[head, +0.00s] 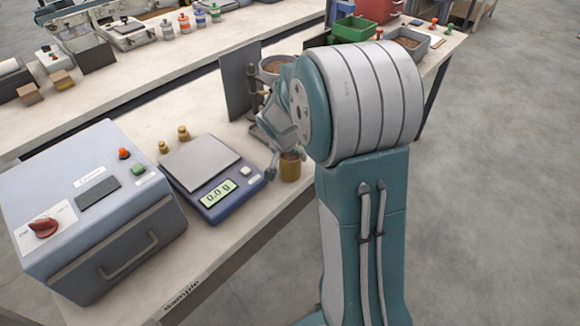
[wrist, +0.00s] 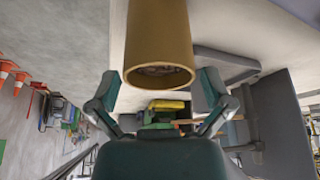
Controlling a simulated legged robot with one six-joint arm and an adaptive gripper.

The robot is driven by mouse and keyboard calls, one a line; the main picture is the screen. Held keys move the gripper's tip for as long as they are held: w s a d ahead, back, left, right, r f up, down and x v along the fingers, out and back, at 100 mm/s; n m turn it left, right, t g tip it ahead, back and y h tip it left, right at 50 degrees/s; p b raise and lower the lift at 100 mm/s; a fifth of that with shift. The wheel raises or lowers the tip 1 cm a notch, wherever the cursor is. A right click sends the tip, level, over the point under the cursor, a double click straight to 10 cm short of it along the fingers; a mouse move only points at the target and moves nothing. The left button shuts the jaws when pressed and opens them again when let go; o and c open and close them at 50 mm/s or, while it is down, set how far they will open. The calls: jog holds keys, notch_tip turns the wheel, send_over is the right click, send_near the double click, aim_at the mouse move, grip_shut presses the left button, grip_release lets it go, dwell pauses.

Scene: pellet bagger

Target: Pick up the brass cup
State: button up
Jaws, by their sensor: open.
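The brass cup (head: 290,168) stands upright on the bench, just right of the scale and near the bench's front edge. In the wrist view the cup (wrist: 158,35) hangs down from the top of the picture, with its round open mouth facing me. My gripper (wrist: 158,84) is open, with one finger on each side of the cup's mouth and a gap showing at both sides. In the head view my gripper (head: 274,166) is beside the cup, and my arm hides part of it.
A scale (head: 206,178) reading 0.0 sits left of the cup. Two small brass weights (head: 173,140) stand behind it. A grey control box (head: 90,215) is at the left. A dark upright panel (head: 240,80) and a funnel stand (head: 272,68) are behind my gripper.

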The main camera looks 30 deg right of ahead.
jog(key=shift+x, duration=1.3)
jog(key=c, duration=1)
jog(key=shift+o, duration=0.2)
jog(key=shift+r, duration=0.1)
